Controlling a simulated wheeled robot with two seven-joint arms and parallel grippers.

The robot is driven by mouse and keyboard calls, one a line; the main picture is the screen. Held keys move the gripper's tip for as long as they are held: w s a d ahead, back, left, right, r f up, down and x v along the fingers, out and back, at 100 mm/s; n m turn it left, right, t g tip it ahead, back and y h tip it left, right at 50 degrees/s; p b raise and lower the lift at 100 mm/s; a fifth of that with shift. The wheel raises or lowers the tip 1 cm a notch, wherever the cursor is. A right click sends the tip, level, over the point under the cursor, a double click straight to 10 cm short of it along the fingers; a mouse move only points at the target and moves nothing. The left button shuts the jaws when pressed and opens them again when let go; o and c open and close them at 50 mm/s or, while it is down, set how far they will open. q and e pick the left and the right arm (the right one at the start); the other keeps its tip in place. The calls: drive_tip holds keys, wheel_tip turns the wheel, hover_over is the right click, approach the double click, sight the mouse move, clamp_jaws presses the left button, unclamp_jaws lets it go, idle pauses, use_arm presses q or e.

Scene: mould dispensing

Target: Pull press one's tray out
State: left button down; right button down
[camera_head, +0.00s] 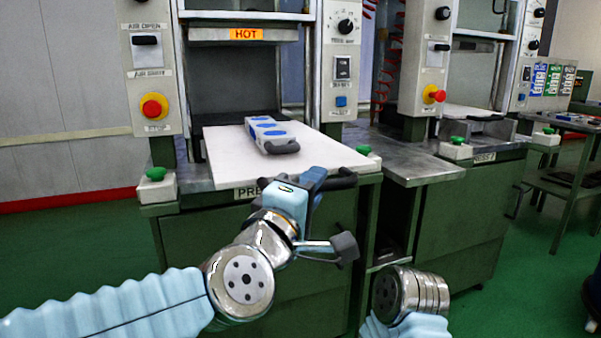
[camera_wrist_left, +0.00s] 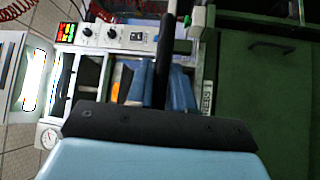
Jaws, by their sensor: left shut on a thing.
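Press one's white tray (camera_head: 225,152) lies flat and reaches out of the press (camera_head: 245,75) over the front worktop. A white and blue mould (camera_head: 268,133) with a dark grip rests on it. My left gripper (camera_head: 312,180) is at the tray's front edge, shut on the black handle bar (camera_head: 343,182). The bar also shows in the left wrist view (camera_wrist_left: 163,60), running up from the gripper. The gripper hides part of the handle. My right arm shows only a short piece at the lower right; its gripper is out of view.
Green buttons on white boxes (camera_head: 157,184) flank the worktop. A second press (camera_head: 470,70) stands to the right, with its own worktop and plate. A side table (camera_head: 570,185) is at the far right. Green floor is free at the lower left.

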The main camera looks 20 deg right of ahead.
use_arm(q)
drive_tip(key=shift+s+f, duration=0.1)
drive_tip(key=shift+s, duration=1.65)
drive_tip(key=c, duration=1.1)
unclamp_jaws()
drive_tip(key=v, duration=1.3)
drive_tip(key=shift+s+a, duration=0.2)
drive_tip(key=shift+s, duration=0.15)
